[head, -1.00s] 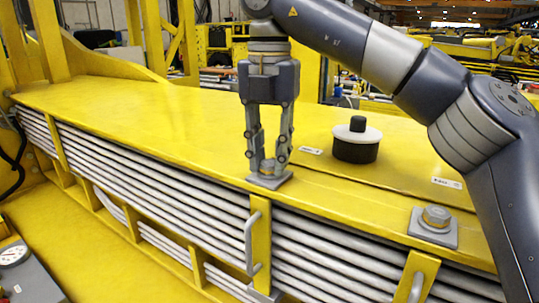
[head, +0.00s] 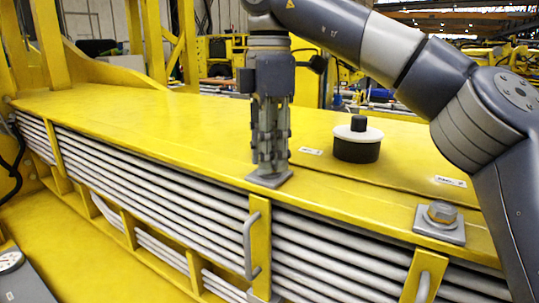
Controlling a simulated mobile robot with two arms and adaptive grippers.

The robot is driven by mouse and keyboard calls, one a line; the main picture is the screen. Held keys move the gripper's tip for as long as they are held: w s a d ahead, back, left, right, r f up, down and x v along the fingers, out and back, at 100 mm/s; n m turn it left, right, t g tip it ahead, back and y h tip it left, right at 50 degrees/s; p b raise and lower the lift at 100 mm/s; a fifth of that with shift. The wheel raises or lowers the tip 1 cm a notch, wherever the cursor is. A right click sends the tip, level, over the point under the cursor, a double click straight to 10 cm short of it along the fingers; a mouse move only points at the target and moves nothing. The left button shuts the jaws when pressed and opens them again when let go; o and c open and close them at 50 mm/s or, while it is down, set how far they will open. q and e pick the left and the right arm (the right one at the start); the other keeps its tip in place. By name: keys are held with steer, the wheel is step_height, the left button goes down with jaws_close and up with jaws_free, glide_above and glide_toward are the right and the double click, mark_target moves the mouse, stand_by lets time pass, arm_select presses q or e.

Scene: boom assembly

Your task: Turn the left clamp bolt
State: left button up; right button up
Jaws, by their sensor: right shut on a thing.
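The left clamp bolt sits on a square grey plate (head: 268,181) near the front edge of the yellow beam (head: 180,125); its head is hidden behind my fingers. My right gripper (head: 269,160) points straight down over it and is shut on the bolt. My left gripper does not show.
A black knob with a white rim (head: 358,141) stands on the beam right of my gripper. Several grey pipes (head: 150,180) run along the beam's front, with yellow brackets and a handle (head: 251,245). A gauge (head: 10,262) is at lower left. The beam's top left is clear.

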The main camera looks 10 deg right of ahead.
steer(key=m, duration=0.2)
steer(key=m+b, duration=0.1)
steer(key=m, duration=0.1)
steer(key=shift+r+m, duration=0.2)
steer(key=shift+m, duration=0.2)
steer(key=shift+m+b, duration=0.5)
steer(key=shift+m, duration=0.4)
steer(key=m+b, duration=0.2)
steer(key=m, duration=0.1)
steer(key=shift+f, duration=0.1)
steer(key=shift+m+b, duration=1.2)
steer(key=shift+b, duration=0.2)
steer(key=o, duration=1.1)
steer(key=shift+c, duration=0.2)
